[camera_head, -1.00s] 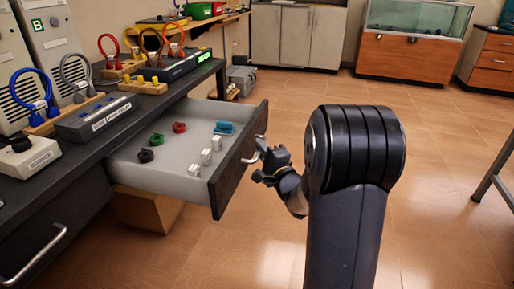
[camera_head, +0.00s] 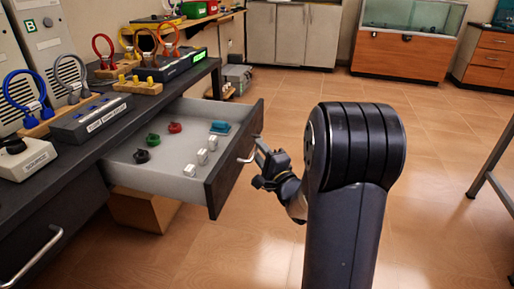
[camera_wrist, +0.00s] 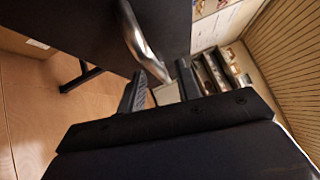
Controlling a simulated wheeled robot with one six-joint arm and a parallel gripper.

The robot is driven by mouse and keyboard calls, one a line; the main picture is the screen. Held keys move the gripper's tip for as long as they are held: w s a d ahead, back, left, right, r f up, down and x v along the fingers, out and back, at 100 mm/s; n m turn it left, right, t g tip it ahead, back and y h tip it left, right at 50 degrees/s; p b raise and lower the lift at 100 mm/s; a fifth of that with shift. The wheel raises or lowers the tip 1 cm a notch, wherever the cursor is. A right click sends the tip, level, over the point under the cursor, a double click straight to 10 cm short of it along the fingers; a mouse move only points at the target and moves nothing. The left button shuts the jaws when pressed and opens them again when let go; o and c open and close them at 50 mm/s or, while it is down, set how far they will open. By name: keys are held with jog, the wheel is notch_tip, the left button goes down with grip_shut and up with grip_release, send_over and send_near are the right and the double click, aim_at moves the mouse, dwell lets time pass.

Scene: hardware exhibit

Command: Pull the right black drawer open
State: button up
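The right black drawer (camera_head: 232,165) stands pulled out from under the dark bench, its grey inside showing. Its metal bar handle (camera_head: 248,152) is on the front panel; it also shows large in the wrist view (camera_wrist: 138,42). My gripper (camera_head: 262,160) is just in front of the handle, on its right side. In the wrist view my gripper (camera_wrist: 160,90) has its two fingers spread, with the lower end of the handle close to the fingertips. Nothing is held. Whether a finger touches the handle is hard to tell.
The drawer holds white blocks (camera_head: 202,157), black, green and red knobs, and a blue piece (camera_head: 220,127). A closed left drawer has its own handle (camera_head: 32,255). A cardboard box (camera_head: 145,210) sits below the open drawer. The floor (camera_head: 330,85) behind my arm is clear.

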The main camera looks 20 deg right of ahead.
jog(key=s+d+f+p, duration=0.1)
jog(key=s, duration=0.7)
jog(key=shift+s+d, duration=0.15)
jog(key=shift+s, duration=0.15)
jog(key=shift+f, duration=0.1)
jog(key=w, duration=0.3)
jog(key=w+a+r+b, duration=0.1)
jog(key=w, duration=0.6)
jog(key=shift+w+a+r+b, duration=0.25)
jog(key=shift+w+a+b, duration=0.1)
jog(key=shift+a, duration=0.05)
